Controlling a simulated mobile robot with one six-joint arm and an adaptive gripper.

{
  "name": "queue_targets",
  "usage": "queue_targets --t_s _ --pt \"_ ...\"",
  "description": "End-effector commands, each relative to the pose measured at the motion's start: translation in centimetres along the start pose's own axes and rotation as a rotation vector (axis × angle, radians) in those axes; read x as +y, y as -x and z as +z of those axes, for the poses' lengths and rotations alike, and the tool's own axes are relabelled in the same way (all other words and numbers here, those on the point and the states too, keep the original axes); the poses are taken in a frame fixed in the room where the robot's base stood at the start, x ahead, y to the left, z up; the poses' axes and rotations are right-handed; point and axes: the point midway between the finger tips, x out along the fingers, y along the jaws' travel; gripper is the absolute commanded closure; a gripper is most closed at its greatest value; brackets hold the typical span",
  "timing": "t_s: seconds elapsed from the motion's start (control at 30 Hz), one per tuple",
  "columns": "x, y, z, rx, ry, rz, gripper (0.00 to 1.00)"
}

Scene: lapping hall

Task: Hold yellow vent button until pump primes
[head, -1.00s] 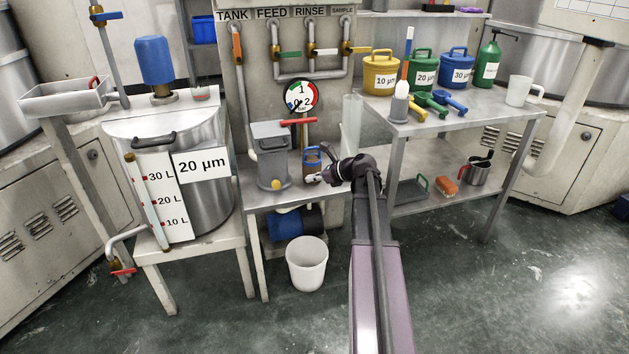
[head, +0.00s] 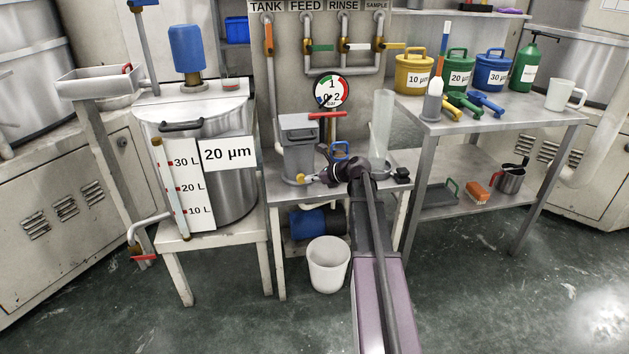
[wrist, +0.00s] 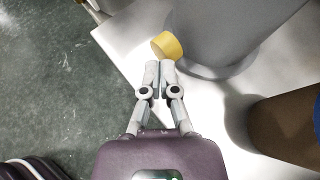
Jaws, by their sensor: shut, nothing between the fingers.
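The yellow vent button (head: 299,178) sticks out low on the front of the grey housing (head: 298,148) on the small steel bench. In the wrist view the yellow button (wrist: 168,45) is a short round cap at the foot of the grey housing (wrist: 225,35). My gripper (head: 313,179) is shut and empty, its tips just right of the button. In the wrist view my gripper's fingertips (wrist: 159,66) lie together right by the button's edge; I cannot tell whether they touch it. The blue pump motor (head: 307,223) sits under the bench.
A pressure gauge (head: 331,91) hangs above the bench, with a red-handled valve (head: 327,114) below it. A brown jar with a blue handle (head: 341,150) and a clear cylinder (head: 382,125) stand close right of the housing. A white bucket (head: 328,266) is on the floor.

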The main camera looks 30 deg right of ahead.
Motion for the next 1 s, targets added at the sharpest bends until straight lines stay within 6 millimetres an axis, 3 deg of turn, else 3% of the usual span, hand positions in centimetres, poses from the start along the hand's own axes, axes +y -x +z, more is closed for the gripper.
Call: queue_targets --t_s 1.0 --pt "-1.3 -2.1 0.7 -0.005 0.001 0.001 1.00"
